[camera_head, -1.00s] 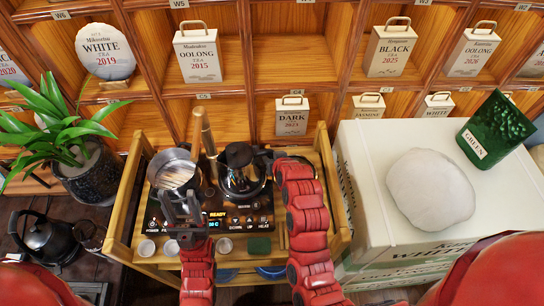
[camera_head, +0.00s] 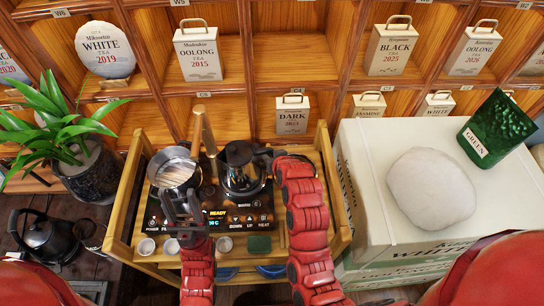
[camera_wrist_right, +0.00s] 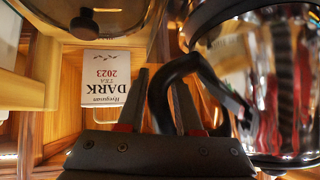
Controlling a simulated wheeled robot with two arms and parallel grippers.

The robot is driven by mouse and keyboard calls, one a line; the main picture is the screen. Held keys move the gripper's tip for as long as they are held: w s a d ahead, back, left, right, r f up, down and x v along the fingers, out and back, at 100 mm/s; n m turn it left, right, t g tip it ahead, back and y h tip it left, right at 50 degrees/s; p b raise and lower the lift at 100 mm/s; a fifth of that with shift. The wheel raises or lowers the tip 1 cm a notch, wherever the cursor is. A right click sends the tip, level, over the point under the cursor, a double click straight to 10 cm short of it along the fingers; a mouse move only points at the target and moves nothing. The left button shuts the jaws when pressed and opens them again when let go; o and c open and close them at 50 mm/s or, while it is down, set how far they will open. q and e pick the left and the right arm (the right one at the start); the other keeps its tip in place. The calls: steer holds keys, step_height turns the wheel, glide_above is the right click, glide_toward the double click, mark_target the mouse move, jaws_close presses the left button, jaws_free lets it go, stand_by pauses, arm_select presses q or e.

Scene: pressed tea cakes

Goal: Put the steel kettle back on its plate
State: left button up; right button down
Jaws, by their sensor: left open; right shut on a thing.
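The steel kettle (camera_head: 240,178) with a black lid and handle is over the right-hand plate of the black tea stove (camera_head: 208,222); the plate is mostly hidden beneath it. I cannot tell whether the kettle's base touches the plate. My right gripper (camera_head: 272,160) is shut on the kettle's black handle. In the right wrist view, the handle passes between the fingers (camera_wrist_right: 160,100) and the shiny kettle body (camera_wrist_right: 268,80) fills the right side. My left gripper (camera_head: 181,203) is open and empty, in front of the round pot on the stove's left side.
The round pot (camera_head: 174,170) stands left of the kettle, with a wooden upright (camera_head: 200,128) behind. Small white cups (camera_head: 147,246) and a green block (camera_head: 259,244) lie along the front of the wooden-railed cart (camera_head: 123,205). A white crate (camera_head: 375,205) stands to the right, shelves behind.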

steer(key=shift+r, duration=0.1)
stand_by(0.3)
steer(key=shift+f+b, duration=0.55)
steer(key=shift+f, duration=0.05)
stand_by(0.4)
steer(key=c, duration=0.8)
jaws_free()
steer(key=shift+c, duration=0.2)
steer(key=p+v, duration=0.4)
steer(key=v, duration=0.7)
